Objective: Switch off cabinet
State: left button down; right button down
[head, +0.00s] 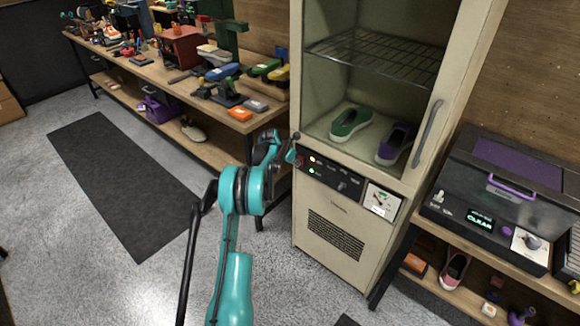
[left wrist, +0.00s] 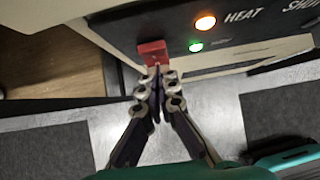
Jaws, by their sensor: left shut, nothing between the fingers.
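The tall beige cabinet (head: 335,220) has a black control panel (head: 345,182) across its front, below the shoe compartment. In the left wrist view, a red switch (left wrist: 152,53) sits at the panel's left end, beside a lit orange HEAT lamp (left wrist: 205,22) and a lit green lamp (left wrist: 196,46). My left gripper (head: 294,150) is at that left end in the head view. In the left wrist view its closed, empty fingertips (left wrist: 157,72) are right at the lower edge of the red switch; whether they touch cannot be told. My right gripper is not in view.
A green shoe (head: 350,122) and a purple shoe (head: 395,143) stand inside the cabinet, below a wire rack (head: 375,55). A cluttered workbench (head: 185,90) is at left. A grey machine with a purple handle (head: 510,195) stands on the right bench.

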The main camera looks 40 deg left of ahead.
pick_arm(q)
jog(key=shift+w+f, duration=0.15)
jog(key=shift+w, duration=0.2)
jog(key=shift+w+f, duration=0.25)
jog(key=shift+r, duration=0.1)
jog(key=shift+d+r+p, duration=0.1)
jog(key=shift+r+p, duration=0.3)
jog(key=shift+r, duration=0.35)
